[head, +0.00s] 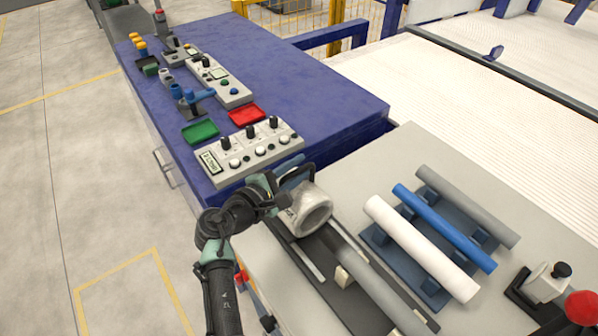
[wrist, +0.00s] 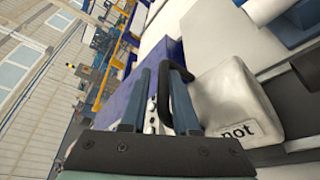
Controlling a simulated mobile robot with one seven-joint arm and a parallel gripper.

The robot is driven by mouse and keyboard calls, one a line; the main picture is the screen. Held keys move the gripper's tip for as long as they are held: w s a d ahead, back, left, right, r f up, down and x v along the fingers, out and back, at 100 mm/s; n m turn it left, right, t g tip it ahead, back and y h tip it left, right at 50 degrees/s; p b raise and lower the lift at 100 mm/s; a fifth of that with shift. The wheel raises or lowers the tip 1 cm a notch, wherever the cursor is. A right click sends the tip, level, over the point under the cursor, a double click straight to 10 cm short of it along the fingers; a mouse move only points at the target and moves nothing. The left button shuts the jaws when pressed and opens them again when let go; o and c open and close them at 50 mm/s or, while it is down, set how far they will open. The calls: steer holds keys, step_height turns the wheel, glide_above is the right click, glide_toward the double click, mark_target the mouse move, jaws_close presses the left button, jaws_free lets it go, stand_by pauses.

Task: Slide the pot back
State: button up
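The pot (head: 308,212) is a pale grey-white hollow block on the dark track of the grey bench. It also shows in the wrist view (wrist: 232,103), with the word "pot" on its side. Its black handle (head: 302,173) loops up on the side near my gripper. My gripper (head: 281,190) is at the pot's handle side. In the wrist view its two fingers (wrist: 160,90) are apart, with one leg of the black handle (wrist: 164,100) seen between them. I cannot tell whether either finger touches the handle.
A grey pipe (head: 372,283) lies along the track in front of the pot. White (head: 420,247), blue (head: 444,228) and grey (head: 470,208) pipes rest on a blue rack to the right. A control panel (head: 250,154) stands on the blue table just behind my gripper.

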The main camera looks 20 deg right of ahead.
steer(key=shift+o, duration=1.1)
steer(key=shift+w+a, duration=0.15)
steer(key=shift+a, duration=0.05)
steer(key=shift+o, duration=0.2)
steer(key=shift+f, duration=0.1)
steer(key=shift+d, duration=0.1)
steer(key=v, duration=1.3)
